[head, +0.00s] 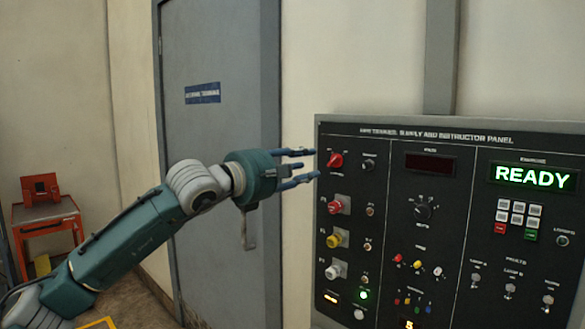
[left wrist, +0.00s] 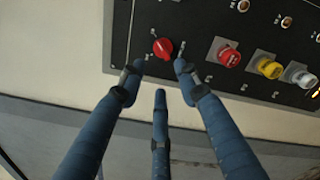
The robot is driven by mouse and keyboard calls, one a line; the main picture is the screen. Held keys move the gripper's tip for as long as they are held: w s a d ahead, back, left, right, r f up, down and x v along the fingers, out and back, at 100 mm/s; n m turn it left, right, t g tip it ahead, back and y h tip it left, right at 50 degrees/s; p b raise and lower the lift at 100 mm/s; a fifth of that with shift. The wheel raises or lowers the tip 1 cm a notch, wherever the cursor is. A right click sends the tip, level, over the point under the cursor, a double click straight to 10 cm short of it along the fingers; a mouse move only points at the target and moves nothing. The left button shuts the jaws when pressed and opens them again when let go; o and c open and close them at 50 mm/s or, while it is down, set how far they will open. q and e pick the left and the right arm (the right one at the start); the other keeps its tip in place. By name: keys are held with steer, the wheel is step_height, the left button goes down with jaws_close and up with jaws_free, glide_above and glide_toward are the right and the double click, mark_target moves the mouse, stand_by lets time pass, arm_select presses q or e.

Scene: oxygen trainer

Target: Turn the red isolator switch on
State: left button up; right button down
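The red isolator switch (head: 335,160) is a red rotary knob at the upper left of the black instructor panel (head: 400,140). In the left wrist view the red knob (left wrist: 163,47) lies ahead of and between my fingertips. My left gripper (head: 306,164) has its fingers spread, pointing right at the panel's left edge, just left of the knob. It is empty; in the left wrist view the open fingers (left wrist: 158,75) do not appear to touch the knob. My right gripper is not in view.
Below the switch are red (head: 340,205), yellow (head: 338,238) and white (head: 336,270) knobs in a column. A green READY display (head: 532,177) is lit at the upper right. A grey door (head: 222,130) stands behind my left arm. A red cart (head: 45,215) stands far left.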

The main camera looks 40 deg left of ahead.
arm_select(q)
steer(key=shift+s+d, duration=0.15)
steer(key=shift+s, duration=0.95)
steer(key=shift+s+d, duration=0.1)
steer(key=shift+s, duration=1)
